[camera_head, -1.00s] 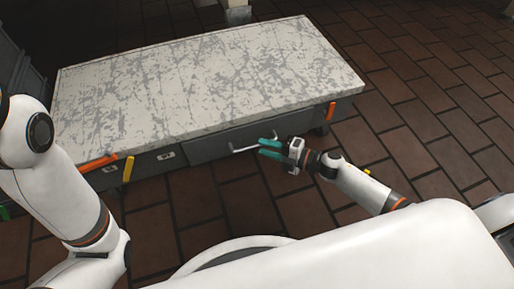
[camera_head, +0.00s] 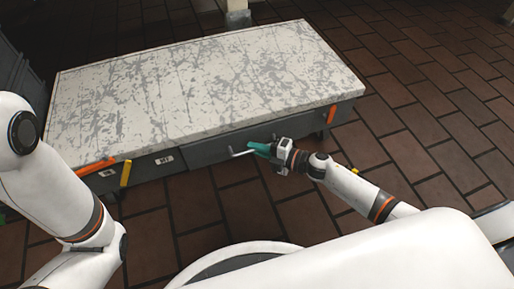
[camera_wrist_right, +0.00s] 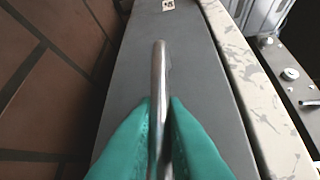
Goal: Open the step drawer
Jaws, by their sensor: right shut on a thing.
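The step drawer is a grey front (camera_head: 215,148) below the worn white top of a low bench; it looks closed, flush with the panel beside it. Its silver bar handle (camera_head: 241,152) sticks out from the front. My right gripper (camera_head: 260,149) has teal fingers shut on the handle near its right part. In the right wrist view the metal handle (camera_wrist_right: 159,80) runs between the two teal fingertips (camera_wrist_right: 160,115), with the grey drawer front (camera_wrist_right: 200,85) behind it. My left gripper is not in view; only the white left arm shows at the left.
The bench top (camera_head: 200,85) is bare, with peeling white paint. Orange (camera_head: 96,166) and yellow (camera_head: 126,173) bars stick out at its front left, and an orange piece (camera_head: 331,114) is at the right corner. Brown tiled floor (camera_head: 430,130) is clear to the right.

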